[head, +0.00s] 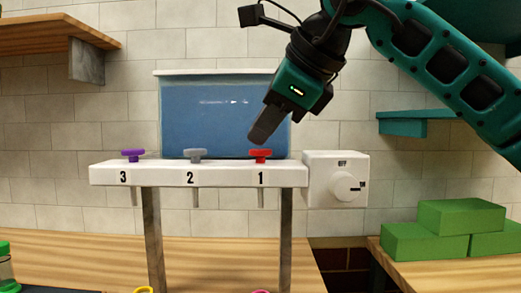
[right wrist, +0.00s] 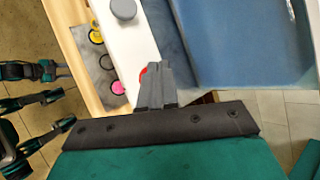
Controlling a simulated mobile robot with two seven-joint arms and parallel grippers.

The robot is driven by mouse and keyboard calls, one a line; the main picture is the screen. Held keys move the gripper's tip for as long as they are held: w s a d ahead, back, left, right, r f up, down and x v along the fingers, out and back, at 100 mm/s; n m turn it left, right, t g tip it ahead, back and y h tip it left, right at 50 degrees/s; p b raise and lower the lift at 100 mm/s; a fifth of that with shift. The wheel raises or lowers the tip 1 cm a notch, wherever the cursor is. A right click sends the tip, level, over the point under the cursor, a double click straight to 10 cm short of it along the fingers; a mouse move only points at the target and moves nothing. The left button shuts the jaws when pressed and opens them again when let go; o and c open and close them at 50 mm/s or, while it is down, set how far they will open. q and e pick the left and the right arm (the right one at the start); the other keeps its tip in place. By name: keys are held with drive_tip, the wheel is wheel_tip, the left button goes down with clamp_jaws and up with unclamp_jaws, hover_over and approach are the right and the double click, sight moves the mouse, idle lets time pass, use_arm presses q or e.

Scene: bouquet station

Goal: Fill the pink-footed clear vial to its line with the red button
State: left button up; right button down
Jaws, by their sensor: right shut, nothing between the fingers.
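The red button (head: 260,155) sits on top of the white dispenser bar (head: 220,175) above the number 1. My right gripper (head: 258,136) is shut and empty, its fingertips just above the red button; I cannot tell whether they touch. In the right wrist view the red button (right wrist: 143,72) is partly hidden by the fingers. A pink round piece (right wrist: 118,87), likely the vial's foot, lies beside the bar. In the head view only a pink sliver (head: 262,291) shows at the bottom edge, below spout 1. The vial's clear wall, line and fill level cannot be made out. My left gripper does not show.
A purple button (head: 133,155) and a grey button (head: 195,155) sit above 3 and 2. A blue tank (head: 220,110) stands behind the bar. A white dial box (head: 335,180) adjoins it. Green blocks (head: 445,230) are at right. A yellow ring (head: 144,290) shows at the bottom.

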sight(264, 150)
use_arm(q)
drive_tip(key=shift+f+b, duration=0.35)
drive_tip(key=shift+b, duration=0.05)
use_arm(e)
drive_tip(key=shift+f, duration=0.6)
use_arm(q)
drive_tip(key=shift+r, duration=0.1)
use_arm(e)
drive_tip(key=shift+r, duration=0.1)
use_arm(q)
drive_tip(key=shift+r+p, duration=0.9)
drive_tip(key=shift+p, duration=0.1)
use_arm(e)
drive_tip(key=shift+r, duration=1)
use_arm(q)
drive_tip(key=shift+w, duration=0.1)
use_arm(e)
wheel_tip(264, 150, up, 5)
drive_tip(key=p, duration=0.4)
drive_tip(key=shift+p, duration=0.4)
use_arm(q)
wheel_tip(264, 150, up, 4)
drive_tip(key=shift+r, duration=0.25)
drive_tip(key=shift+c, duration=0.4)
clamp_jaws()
